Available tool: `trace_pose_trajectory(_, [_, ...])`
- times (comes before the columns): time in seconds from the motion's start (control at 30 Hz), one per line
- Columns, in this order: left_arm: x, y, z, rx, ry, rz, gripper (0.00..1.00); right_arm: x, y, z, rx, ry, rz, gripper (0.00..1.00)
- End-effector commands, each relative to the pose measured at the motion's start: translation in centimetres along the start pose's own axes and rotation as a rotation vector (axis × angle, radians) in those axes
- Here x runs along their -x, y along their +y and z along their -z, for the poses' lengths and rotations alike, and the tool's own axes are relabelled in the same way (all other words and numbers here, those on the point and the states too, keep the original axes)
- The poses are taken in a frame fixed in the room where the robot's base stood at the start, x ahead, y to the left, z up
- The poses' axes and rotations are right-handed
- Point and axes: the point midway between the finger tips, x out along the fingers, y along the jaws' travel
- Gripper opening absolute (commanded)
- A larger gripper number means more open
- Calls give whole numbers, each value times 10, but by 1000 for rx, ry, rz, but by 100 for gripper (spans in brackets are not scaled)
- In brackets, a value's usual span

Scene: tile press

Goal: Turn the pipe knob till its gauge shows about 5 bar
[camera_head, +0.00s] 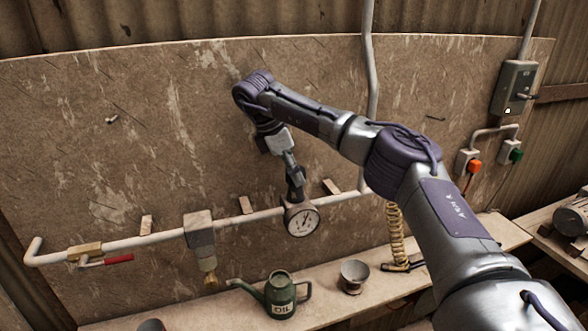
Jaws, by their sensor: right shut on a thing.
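A round gauge (302,219) with a white face and dark rim hangs on the pale pipe (258,215) along the board. Its dark needle shows, but the numbers are too small to read. My right gripper (296,187) reaches down from above and is shut just over the gauge, at the pipe. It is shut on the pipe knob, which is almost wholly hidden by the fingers. My left gripper is not in view.
A grey valve block (199,230) and a red-handled valve (118,259) sit on the pipe to the left. A green oil can (280,294) and a metal cup (354,274) stand on the shelf below. A yellow coiled hose (396,235) hangs to the right.

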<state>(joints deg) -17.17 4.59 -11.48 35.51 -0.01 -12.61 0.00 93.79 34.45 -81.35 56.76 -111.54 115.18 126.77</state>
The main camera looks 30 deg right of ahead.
Motion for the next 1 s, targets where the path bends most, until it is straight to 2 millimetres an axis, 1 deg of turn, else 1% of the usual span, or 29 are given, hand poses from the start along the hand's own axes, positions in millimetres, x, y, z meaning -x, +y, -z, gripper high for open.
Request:
trace_pose_trajectory(0.2, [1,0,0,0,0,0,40,1,1,-1,-34,2,10,14])
trace_pose_trajectory(0.57, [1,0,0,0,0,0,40,1,1,-1,-36,2,12,14])
trace_pose_trajectory(0.6, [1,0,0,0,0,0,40,1,1,-1,-36,2,12,50])
trace_pose_trajectory(0.73, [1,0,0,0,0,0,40,1,1,0,-35,1,12,72])
trace_pose_trajectory(0.77, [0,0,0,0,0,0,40,1,0,0,-35,1,13,74])
trace_pose_trajectory(1.0, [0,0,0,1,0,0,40,0,0,0,-34,1,14,74])
